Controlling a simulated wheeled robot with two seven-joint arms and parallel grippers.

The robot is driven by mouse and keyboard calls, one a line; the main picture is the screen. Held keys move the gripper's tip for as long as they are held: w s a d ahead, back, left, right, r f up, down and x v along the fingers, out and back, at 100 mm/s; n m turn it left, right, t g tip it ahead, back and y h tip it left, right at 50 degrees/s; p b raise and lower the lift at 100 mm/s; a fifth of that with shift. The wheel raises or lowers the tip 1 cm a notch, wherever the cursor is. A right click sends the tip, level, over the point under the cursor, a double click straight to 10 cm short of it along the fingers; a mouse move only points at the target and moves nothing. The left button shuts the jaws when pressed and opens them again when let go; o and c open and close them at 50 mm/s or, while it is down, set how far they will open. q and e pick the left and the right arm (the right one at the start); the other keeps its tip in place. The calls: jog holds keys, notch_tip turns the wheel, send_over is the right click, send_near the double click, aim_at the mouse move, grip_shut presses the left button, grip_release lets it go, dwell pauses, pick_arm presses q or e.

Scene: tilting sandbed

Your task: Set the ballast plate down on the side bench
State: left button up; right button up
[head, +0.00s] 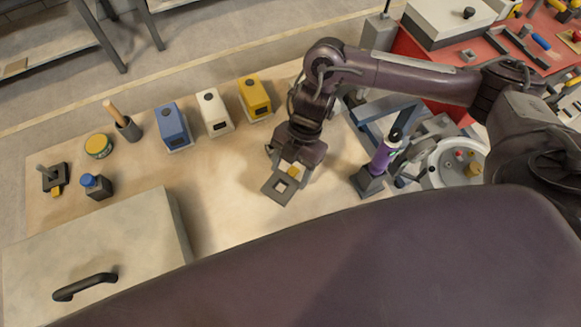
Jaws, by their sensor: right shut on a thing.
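The plate is over the pale wooden side bench (225,190). I cannot tell whether it touches the top or hangs just above it. My left gripper is not in view.
Blue (172,126), white (213,113) and yellow (255,97) boxes stand behind, to the left. A purple bottle-like item (382,157) stands right of the plate. A large pale case (130,235) with a black handle is front left. Bare bench lies left of the plate.

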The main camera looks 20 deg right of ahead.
aim_at(294, 170)
jog(key=shift+d, duration=0.1)
dwell(0.3)
jog(key=shift+w+d+f, duration=0.1)
jog(key=shift+f+b, duration=1.25)
jog(key=shift+f, duration=0.8)
jog(key=shift+f, duration=0.45)
